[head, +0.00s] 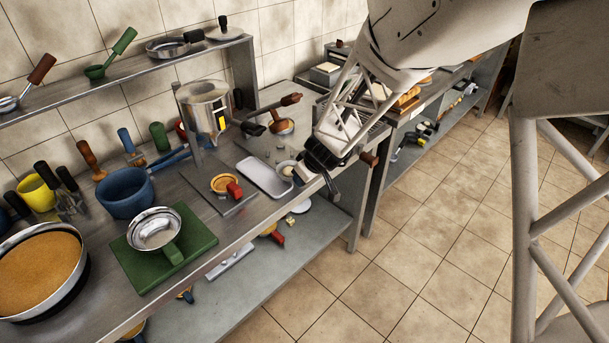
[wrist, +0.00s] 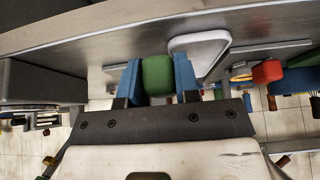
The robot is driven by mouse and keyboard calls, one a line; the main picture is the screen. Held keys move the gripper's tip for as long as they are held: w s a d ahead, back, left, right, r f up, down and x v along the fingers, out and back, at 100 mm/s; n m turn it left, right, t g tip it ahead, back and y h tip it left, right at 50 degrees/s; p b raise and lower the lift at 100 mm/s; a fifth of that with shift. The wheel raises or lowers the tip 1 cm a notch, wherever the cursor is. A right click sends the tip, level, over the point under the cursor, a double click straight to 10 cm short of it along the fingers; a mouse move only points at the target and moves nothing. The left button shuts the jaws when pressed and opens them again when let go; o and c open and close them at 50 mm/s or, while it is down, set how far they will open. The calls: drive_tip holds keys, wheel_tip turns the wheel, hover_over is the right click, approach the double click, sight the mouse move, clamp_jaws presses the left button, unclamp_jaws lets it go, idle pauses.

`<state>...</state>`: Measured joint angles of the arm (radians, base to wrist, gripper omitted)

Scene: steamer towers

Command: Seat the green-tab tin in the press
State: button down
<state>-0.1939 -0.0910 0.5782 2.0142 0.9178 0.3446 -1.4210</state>
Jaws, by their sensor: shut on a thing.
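My gripper (head: 318,166) is over the counter's front edge, right of the pale tray. In the wrist view its blue fingers (wrist: 158,78) are shut on a green tab (wrist: 158,75). The tin's body is hidden there; a small round cream-filled dish (head: 287,168) by the fingers in the head view may be it. What looks like the press is a metal frame (head: 184,133) with a steel canister (head: 206,106) above a flat base plate (head: 232,207). A red-tab tin (head: 222,184) with orange filling is on that plate, its tab (wrist: 268,71) also in the wrist view.
The pale tray (head: 264,178) lies between the press and my gripper. A wooden-handled tool (head: 281,125) stands behind it. To the left are a green board (head: 187,252) with a steel pan (head: 154,229) and a blue bowl (head: 125,194). A lower shelf (head: 260,264) holds more items.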

idle(0.4)
approach(289, 161)
drive_tip(key=shift+w+a+r+x, duration=0.1)
drive_tip(key=shift+x, duration=0.75)
drive_tip(key=shift+w+a+r+x, duration=0.1)
drive_tip(key=shift+x, duration=0.7)
drive_tip(key=shift+w+a+x, duration=0.1)
drive_tip(key=shift+x, duration=0.75)
drive_tip(key=shift+r, duration=0.1)
drive_tip(key=shift+f, duration=0.8)
idle(1.4)
drive_tip(key=c, duration=0.8)
unclamp_jaws()
drive_tip(key=shift+r, duration=0.1)
drive_tip(key=shift+v, duration=3.85)
drive_tip(key=shift+d+r, duration=0.1)
